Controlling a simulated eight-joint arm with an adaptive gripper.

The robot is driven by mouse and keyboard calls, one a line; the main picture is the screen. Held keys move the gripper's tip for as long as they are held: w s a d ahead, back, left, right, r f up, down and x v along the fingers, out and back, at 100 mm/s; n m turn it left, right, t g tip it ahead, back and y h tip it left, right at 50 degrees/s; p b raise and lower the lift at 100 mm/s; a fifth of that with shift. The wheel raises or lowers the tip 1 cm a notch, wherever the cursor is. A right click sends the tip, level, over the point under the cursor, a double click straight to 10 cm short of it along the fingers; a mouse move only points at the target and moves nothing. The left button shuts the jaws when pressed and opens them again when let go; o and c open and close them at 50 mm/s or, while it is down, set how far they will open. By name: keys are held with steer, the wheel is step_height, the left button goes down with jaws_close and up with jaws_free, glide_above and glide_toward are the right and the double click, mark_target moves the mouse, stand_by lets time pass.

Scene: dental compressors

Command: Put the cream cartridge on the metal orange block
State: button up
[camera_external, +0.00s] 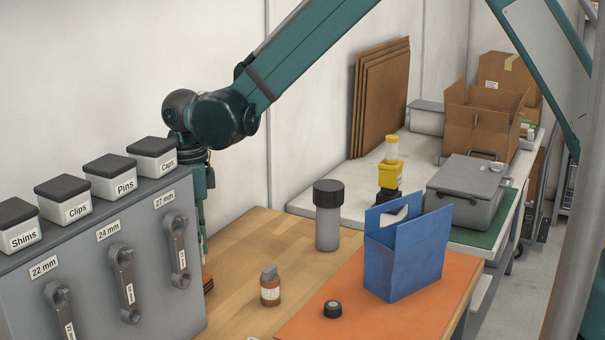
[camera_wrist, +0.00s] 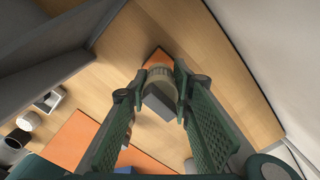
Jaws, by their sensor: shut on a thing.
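In the wrist view, my gripper (camera_wrist: 162,84) is shut on the cream cartridge (camera_wrist: 160,74), a short, round, cream-beige piece held between the two green fingers. An orange block (camera_wrist: 158,55) shows just past the cartridge, mostly hidden by it. In the external view, an orange-brown block (camera_external: 207,283) stands low on the wooden table beside the grey cabinet, partly hidden by it. My gripper (camera_external: 203,205) points down above that spot, its fingers partly behind the cabinet. The cartridge cannot be made out there. I cannot tell whether the cartridge touches the block.
The grey cabinet (camera_external: 90,270) with hanging wrenches rises close to my gripper. A brown bottle (camera_external: 270,290), a grey jar with a black lid (camera_external: 328,225), a black cap (camera_external: 333,309) and a blue caddy (camera_external: 405,255) stand to the right.

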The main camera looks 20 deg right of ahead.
steer(key=shift+f, duration=1.7)
steer(key=shift+f, duration=0.2)
steer(key=o, duration=0.9)
steer(key=shift+r, duration=0.15)
step_height(320, 180, up, 12)
steer(key=shift+r, duration=0.1)
